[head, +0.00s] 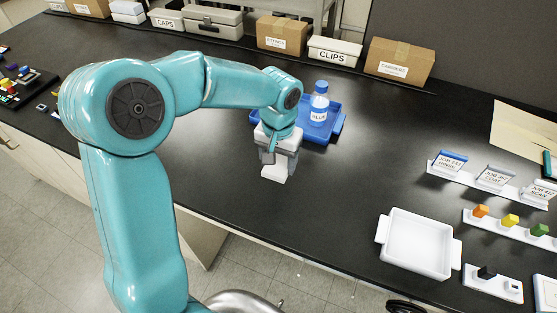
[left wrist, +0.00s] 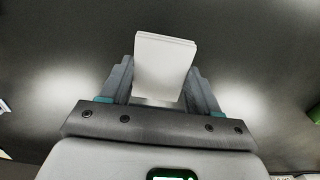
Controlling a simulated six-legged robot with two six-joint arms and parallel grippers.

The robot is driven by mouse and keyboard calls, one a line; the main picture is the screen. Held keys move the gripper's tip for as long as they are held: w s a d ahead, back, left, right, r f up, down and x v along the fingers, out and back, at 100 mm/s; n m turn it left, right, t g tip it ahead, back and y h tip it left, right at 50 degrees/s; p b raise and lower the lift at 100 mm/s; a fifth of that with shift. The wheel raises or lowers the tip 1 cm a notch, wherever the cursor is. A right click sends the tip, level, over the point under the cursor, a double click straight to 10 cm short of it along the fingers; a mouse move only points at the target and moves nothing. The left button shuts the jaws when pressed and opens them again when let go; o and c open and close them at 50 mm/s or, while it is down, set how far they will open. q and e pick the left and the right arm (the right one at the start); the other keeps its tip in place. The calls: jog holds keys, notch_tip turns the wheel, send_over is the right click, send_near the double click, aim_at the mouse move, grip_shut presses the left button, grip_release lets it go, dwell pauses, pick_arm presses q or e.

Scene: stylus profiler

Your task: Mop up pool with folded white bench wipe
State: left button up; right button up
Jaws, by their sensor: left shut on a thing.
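The folded white wipe (head: 275,173) shows as a small white block below my left gripper (head: 279,160), in front of the blue tray. In the left wrist view, my left gripper (left wrist: 162,85) is shut on the wipe (left wrist: 165,65), which stands out between its two fingers. Whether the wipe touches the black bench top (head: 330,200) cannot be told. No pool is clearly visible; my arm and gripper hide part of the bench. My right gripper is not in view.
A blue tray (head: 335,127) with a blue-labelled bottle (head: 319,105) stands just behind my gripper. A white tray (head: 418,243) sits front right. Racks with job cards (head: 494,178) and coloured pieces (head: 510,221) stand at right. Boxes line the back. The bench between is clear.

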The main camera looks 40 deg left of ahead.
pick_arm(q)
jog(key=shift+s+r, duration=0.1)
jog(key=shift+r, duration=0.2)
jog(key=shift+f, duration=0.1)
dwell(0.5)
